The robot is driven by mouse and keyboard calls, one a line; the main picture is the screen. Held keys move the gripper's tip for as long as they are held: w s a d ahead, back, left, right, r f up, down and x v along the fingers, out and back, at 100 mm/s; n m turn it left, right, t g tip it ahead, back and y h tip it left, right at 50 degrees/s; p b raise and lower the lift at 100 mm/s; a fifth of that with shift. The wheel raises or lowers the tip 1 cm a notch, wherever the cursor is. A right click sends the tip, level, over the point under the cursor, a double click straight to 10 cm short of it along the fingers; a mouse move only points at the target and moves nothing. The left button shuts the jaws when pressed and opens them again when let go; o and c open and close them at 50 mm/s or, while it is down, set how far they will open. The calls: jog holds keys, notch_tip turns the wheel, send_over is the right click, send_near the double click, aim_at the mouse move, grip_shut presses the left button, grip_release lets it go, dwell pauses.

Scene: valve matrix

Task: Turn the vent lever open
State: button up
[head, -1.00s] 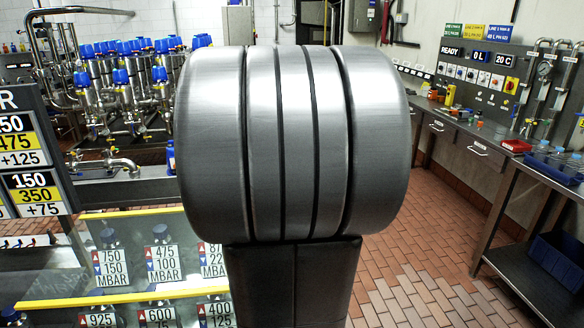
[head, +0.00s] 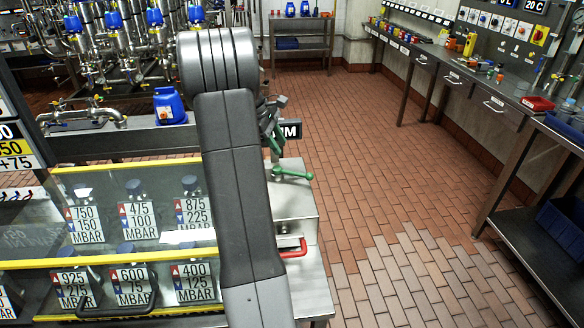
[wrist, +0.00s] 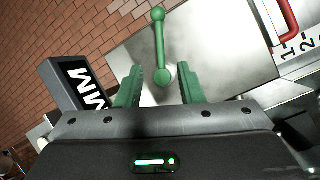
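A green lever (head: 292,173), which I take for the vent lever, sits on top of a steel box (head: 292,203), right of my arm in the head view. No label names it. In the wrist view the lever (wrist: 159,42) points away from my gripper, with a round knob at each end. My gripper (wrist: 160,67) is open, its two green fingers apart on either side of the lever's near knob. I see no contact. In the head view my gripper (head: 273,142) is small, above and left of the lever, and partly hidden by my arm.
A red handle (head: 295,248) is on the box's front, below the lever; it also shows in the wrist view (wrist: 286,20). A dark sign (wrist: 75,85) stands close left of my gripper. Glass panels with pressure tags (head: 137,222) lie left. Tiled floor (head: 400,180) is clear at right.

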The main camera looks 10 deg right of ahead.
aim_at(296, 173)
jog(key=p+x, duration=0.1)
jog(key=x, duration=1)
jog(key=shift+d+f, duration=0.15)
jog(key=shift+f, duration=0.1)
jog(key=shift+c, duration=0.4)
grip_shut()
